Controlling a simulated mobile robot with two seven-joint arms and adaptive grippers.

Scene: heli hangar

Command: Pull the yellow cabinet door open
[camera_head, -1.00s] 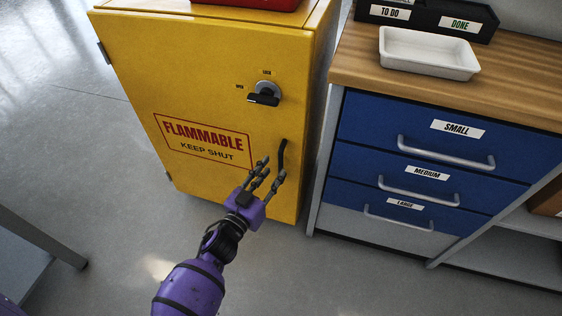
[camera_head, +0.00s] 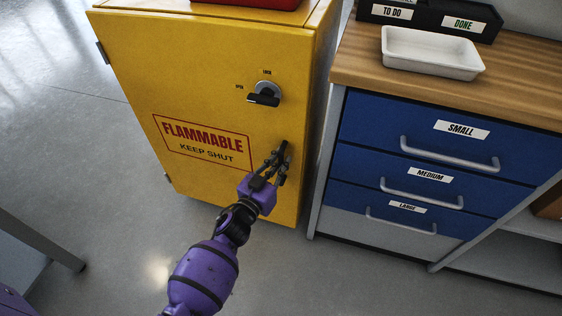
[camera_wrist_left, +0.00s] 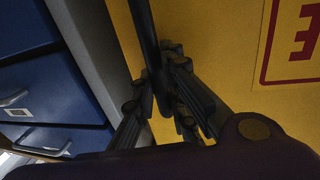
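The yellow cabinet door (camera_head: 205,95) fills the upper left of the head view and looks closed. It bears a red "FLAMMABLE KEEP SHUT" sign. A latch (camera_head: 265,93) with a black lever sits above the handle, its lever lying roughly level. The dark upright door handle (camera_head: 289,151) is partly hidden by my left gripper (camera_head: 280,160). In the left wrist view the handle (camera_wrist_left: 145,35) runs between the fingers of the left gripper (camera_wrist_left: 156,78), which sit close against it on both sides. My right gripper is not in view.
A workbench with blue drawers (camera_head: 384,146) stands right of the cabinet, a narrow gap between. A white tray (camera_head: 432,69) and black labelled bins (camera_head: 425,17) are on its wooden top. A red item (camera_head: 255,3) lies on the cabinet. Floor in front is clear.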

